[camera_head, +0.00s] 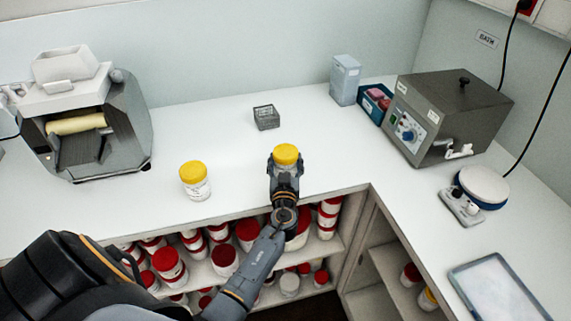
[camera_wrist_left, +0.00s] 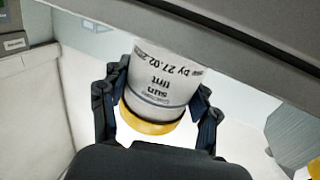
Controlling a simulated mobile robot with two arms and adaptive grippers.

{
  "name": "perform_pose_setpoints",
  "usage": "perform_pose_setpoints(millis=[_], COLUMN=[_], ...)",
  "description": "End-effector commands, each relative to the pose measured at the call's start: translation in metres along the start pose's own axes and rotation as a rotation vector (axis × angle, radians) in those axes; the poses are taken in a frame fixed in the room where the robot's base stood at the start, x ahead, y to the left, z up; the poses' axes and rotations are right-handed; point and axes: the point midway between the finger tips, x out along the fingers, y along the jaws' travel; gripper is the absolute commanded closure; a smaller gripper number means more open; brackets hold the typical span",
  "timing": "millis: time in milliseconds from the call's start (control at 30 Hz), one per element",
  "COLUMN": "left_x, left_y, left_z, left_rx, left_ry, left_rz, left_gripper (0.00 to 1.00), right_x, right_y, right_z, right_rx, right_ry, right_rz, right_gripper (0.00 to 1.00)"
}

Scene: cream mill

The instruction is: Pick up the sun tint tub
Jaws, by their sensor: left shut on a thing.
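The sun tint tub (camera_wrist_left: 158,85) is white with a yellow lid, and its label reads "sun tint" upside down in the left wrist view. My left gripper (camera_wrist_left: 155,100) is shut on it, with one finger on each side. In the head view the yellow lid of the tub (camera_head: 286,153) shows between the fingers of my left gripper (camera_head: 285,168), over the front part of the counter. The gripper hides most of the tub there, and I cannot tell if its base touches the counter. My right gripper does not show.
A second yellow-lidded tub (camera_head: 195,182) stands left of my gripper on the white counter (camera_head: 225,130). A small grey basket (camera_head: 266,117) stands behind. A grey bath machine (camera_head: 448,115) is at the right, a roller machine (camera_head: 85,120) at the left. Red-lidded tubs (camera_head: 168,265) fill shelves below.

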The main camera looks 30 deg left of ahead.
Motion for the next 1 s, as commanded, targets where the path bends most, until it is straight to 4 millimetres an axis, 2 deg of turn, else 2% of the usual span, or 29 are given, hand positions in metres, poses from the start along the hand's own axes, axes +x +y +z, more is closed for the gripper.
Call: perform_pose_setpoints(millis=[367, 533, 633, 900, 933, 1000], left_x=[0.000, 0.000, 0.000, -0.053, -0.062, -0.079], left_y=[0.000, 0.000, 0.000, -0.012, -0.014, -0.018], left_z=[-0.005, -0.022, -0.041, -0.103, -0.098, -0.104], left_rx=[-0.001, -0.002, -0.002, -0.003, -0.002, -0.002], left_ry=[0.001, 0.001, 0.002, 0.000, -0.003, -0.001], left_rz=[0.000, 0.000, -0.001, 0.000, 0.000, 0.000], left_gripper=[0.79, 0.79, 0.79, 0.79, 0.79, 0.79], right_x=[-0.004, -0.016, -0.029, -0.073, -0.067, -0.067], right_y=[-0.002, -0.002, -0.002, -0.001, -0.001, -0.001], right_z=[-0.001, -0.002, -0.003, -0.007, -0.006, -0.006], right_rx=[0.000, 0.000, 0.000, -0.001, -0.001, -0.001], right_ry=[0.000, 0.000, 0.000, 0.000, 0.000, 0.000], right_rz=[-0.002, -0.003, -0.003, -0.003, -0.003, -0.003], right_gripper=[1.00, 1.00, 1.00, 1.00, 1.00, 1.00])
